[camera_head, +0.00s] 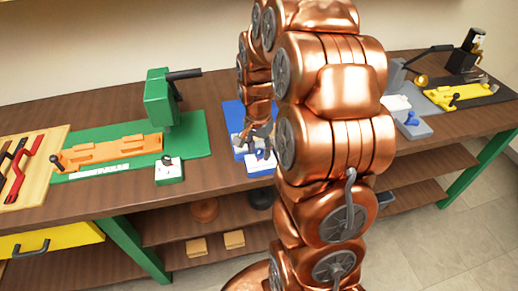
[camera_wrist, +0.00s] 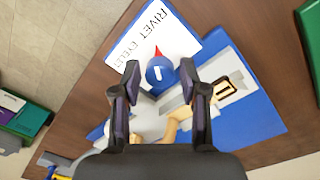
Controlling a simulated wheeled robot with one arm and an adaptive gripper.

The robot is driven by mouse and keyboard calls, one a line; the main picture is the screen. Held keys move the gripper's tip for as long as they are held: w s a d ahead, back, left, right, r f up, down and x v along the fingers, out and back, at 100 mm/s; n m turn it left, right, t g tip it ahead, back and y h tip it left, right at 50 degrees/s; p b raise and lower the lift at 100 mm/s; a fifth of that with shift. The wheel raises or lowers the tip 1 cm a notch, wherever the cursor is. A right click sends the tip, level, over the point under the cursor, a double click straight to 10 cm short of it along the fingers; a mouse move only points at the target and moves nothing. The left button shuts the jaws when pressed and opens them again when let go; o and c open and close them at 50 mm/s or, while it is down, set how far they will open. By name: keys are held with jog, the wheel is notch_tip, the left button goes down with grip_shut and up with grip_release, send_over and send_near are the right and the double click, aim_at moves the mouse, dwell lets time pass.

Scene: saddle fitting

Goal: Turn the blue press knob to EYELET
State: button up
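The blue press knob (camera_wrist: 160,74) shows in the wrist view, with a white line on top and a red pointer (camera_wrist: 157,51). It sits on a white label plate (camera_wrist: 185,42) printed RIVET and EYELET. The red pointer points up in the picture, closer to the word RIVET than to EYELET. My gripper (camera_wrist: 159,68) is open, one finger on each side of the knob; I cannot tell whether either finger touches it. In the head view my gripper (camera_head: 260,134) is over the blue press (camera_head: 234,110), and the knob cannot be made out clearly.
A green press (camera_head: 158,101) with an orange strap piece (camera_head: 112,153) stands left on the wooden bench (camera_head: 60,113). A grey station (camera_head: 413,130) and a black station with yellow parts (camera_head: 455,95) stand right. My arm hides the middle of the bench.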

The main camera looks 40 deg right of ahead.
grip_shut()
jog(key=shift+n+b, duration=0.3)
jog(key=shift+b, duration=0.1)
jog(key=shift+f+n+b, duration=0.15)
jog(key=shift+n+b, duration=0.85)
jog(key=n+b, duration=0.3)
jog(key=n, duration=0.1)
jog(key=n+b, duration=0.1)
jog(key=n, duration=0.3)
jog(key=shift+b, duration=0.4)
jog(key=shift+r+n+b, duration=0.2)
jog(key=shift+n+b, duration=0.3)
jog(key=shift+n, duration=1.1)
jog(key=shift+d, duration=0.1)
